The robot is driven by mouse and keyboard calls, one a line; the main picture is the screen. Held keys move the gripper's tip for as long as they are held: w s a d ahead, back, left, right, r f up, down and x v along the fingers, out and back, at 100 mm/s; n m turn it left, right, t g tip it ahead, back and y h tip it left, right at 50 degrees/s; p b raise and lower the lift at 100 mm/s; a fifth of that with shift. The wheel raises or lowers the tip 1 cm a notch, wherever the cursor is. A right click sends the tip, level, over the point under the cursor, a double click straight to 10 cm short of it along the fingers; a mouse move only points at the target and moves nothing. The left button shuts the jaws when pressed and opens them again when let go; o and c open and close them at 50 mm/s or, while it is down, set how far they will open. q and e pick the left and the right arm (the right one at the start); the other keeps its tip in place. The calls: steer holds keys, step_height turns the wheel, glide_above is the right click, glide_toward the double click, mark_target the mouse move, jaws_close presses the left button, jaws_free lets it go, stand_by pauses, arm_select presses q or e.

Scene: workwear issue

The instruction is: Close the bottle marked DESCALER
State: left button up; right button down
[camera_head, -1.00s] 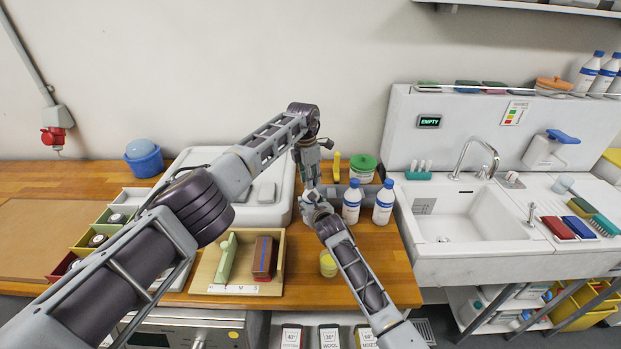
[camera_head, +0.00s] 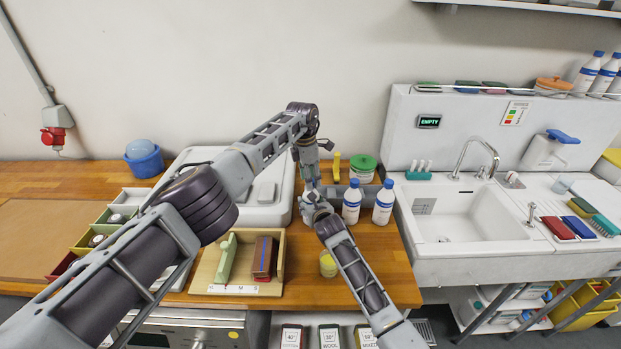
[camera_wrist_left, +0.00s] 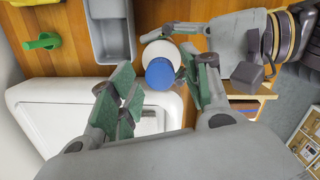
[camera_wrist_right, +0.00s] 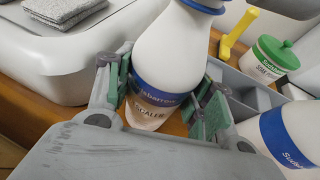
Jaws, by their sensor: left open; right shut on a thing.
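The DESCALER bottle (camera_wrist_right: 165,50) is white with a blue-banded label, of which "SCALER" shows in the right wrist view. My right gripper (camera_wrist_right: 165,100) is shut on its body and holds it close to upright. In the left wrist view a blue cap (camera_wrist_left: 160,73) shows over the white bottle (camera_wrist_left: 158,50). My left gripper (camera_wrist_left: 155,88) is open from above, with its fingers on either side of the cap. Whether the cap is seated or loose is hidden. In the head view my left gripper (camera_head: 311,178) is above my right gripper (camera_head: 313,203), and they hide the bottle.
Two more blue-capped bottles (camera_head: 351,203) (camera_head: 383,203) stand just right of my grippers. A grey tray (camera_wrist_left: 108,35), a green-lidded tub (camera_head: 363,165) and a yellow item (camera_head: 337,166) are behind. A small yellow jar (camera_head: 328,264) stands in front.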

arm_select(q)
steer(key=shift+r, duration=0.1)
steer(key=shift+r, duration=2.15)
steer(key=o, duration=0.6)
steer(key=shift+c, duration=0.2)
steer(key=shift+r, duration=0.15)
step_height(320, 180, up, 12)
steer(key=a, duration=0.1)
steer(key=shift+s+a+f, duration=0.15)
steer(key=shift+a+f, duration=0.05)
